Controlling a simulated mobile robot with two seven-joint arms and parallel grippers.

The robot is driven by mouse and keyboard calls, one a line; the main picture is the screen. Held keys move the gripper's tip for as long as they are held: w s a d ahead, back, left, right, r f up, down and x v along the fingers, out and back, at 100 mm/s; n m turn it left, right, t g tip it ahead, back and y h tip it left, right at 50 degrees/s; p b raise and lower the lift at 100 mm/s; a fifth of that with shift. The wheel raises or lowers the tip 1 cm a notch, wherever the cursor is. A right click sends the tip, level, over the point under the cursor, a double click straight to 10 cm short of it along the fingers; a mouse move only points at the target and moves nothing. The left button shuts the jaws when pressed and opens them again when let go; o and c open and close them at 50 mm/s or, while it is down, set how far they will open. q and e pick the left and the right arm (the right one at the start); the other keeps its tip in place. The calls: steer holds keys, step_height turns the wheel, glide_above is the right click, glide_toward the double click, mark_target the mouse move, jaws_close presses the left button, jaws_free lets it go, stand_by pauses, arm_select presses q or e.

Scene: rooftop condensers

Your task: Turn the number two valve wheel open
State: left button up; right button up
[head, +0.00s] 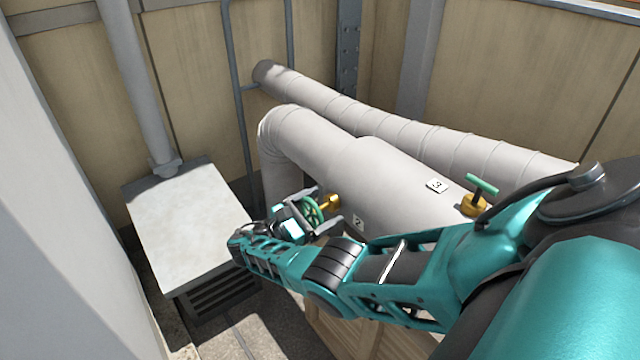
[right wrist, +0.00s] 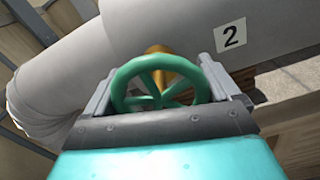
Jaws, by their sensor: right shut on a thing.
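The number two valve wheel is a green spoked wheel (head: 312,210) on a brass stem (head: 330,201) at the side of the thick pale pipe. A white label reading 2 (head: 358,224) is on the pipe beside it. My right gripper (head: 318,211) is at the wheel, its two grey fingers on either side of the rim. In the right wrist view the wheel (right wrist: 160,84) sits between the fingers, shut on it, with the label 2 (right wrist: 230,36) up and to the right. The gripper hides part of the wheel in the head view. My left gripper is not in view.
A label 3 (head: 436,186) and a brass valve with a green handle (head: 482,184) are farther right on the pipe, close to my right arm. A second pale pipe (head: 400,120) runs behind. A grey box (head: 190,225) stands at left.

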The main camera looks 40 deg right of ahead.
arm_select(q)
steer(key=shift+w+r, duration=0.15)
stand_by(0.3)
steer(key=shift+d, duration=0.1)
arm_select(e)
steer(key=o, duration=0.8)
steer(key=shift+a, duration=0.15)
arm_select(q)
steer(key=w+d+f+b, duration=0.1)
steer(key=b, duration=0.2)
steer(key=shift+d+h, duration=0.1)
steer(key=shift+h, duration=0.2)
arm_select(e)
steer(key=a, duration=0.4)
steer(key=w+a, duration=0.1)
steer(key=a, duration=0.7)
steer(key=shift+w+a, duration=0.2)
steer(key=shift+a, duration=0.15)
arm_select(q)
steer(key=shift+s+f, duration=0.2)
